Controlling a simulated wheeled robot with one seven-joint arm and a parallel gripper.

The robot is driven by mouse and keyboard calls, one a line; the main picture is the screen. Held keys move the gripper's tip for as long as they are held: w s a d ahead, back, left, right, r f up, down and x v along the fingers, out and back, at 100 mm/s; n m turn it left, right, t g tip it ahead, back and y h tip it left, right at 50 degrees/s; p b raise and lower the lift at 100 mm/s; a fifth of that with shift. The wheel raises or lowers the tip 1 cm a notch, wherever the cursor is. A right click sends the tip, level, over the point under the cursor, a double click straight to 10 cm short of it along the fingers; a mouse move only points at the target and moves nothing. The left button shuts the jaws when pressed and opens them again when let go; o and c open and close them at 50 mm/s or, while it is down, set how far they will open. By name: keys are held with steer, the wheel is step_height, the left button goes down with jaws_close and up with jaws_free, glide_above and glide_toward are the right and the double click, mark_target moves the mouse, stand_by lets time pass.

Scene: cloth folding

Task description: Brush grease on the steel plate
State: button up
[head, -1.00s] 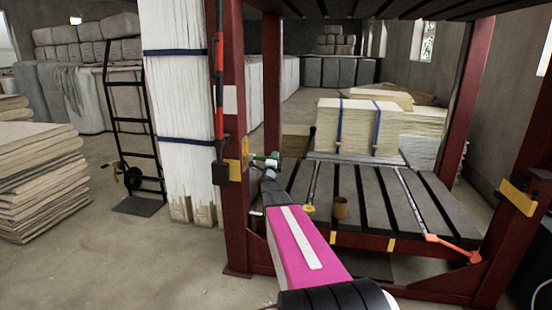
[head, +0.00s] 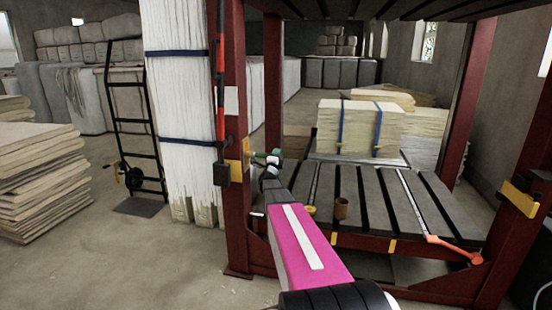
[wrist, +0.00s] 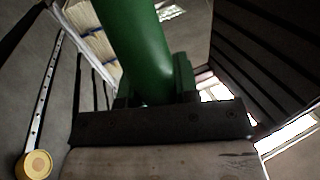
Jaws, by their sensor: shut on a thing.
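My gripper (head: 272,160) is at the left front post of the red press, left of the slatted bed. It is shut on a green handle (head: 268,156), which also shows in the wrist view (wrist: 135,45), rising between the fingers. No bristles can be made out, so I cannot tell for sure that this is the brush. The dark steel bed (head: 378,200) lies to the right of the gripper, with long gaps between its slats.
Strapped pale sheets (head: 358,128) stand at the back of the bed. A red-ended rod (head: 450,247) lies along its right side. Red posts (head: 236,130) frame the press. A black hand truck (head: 135,140) and stacked sheets (head: 40,175) stand left. Floor between them is open.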

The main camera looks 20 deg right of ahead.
steer(key=shift+f+x, duration=0.2)
steer(key=shift+x, duration=2.8)
steer(key=shift+s+a, duration=0.75)
steer(key=shift+s, duration=0.35)
steer(key=shift+s+a, duration=0.75)
steer(key=shift+s, duration=0.3)
steer(key=shift+s+a, duration=0.7)
steer(key=shift+s, duration=0.4)
steer(key=shift+w+r, duration=0.1)
steer(key=shift+r, duration=0.75)
steer(key=shift+w+d, duration=0.75)
steer(key=shift+w, duration=0.35)
steer(key=shift+w+d, duration=0.7)
steer(key=shift+w, duration=0.4)
steer(key=shift+w+d, duration=0.75)
steer(key=shift+w, duration=0.35)
steer(key=shift+c, duration=0.4)
steer(key=shift+s+a+r, duration=0.25)
steer(key=shift+s+a, duration=0.5)
steer(key=shift+s, duration=0.4)
steer(key=shift+s+a+r, duration=0.25)
steer(key=shift+s+a, duration=0.5)
steer(key=shift+s, duration=0.35)
steer(key=shift+s+a+r, duration=0.3)
steer(key=shift+s+a, duration=0.4)
steer(key=shift+s, duration=0.45)
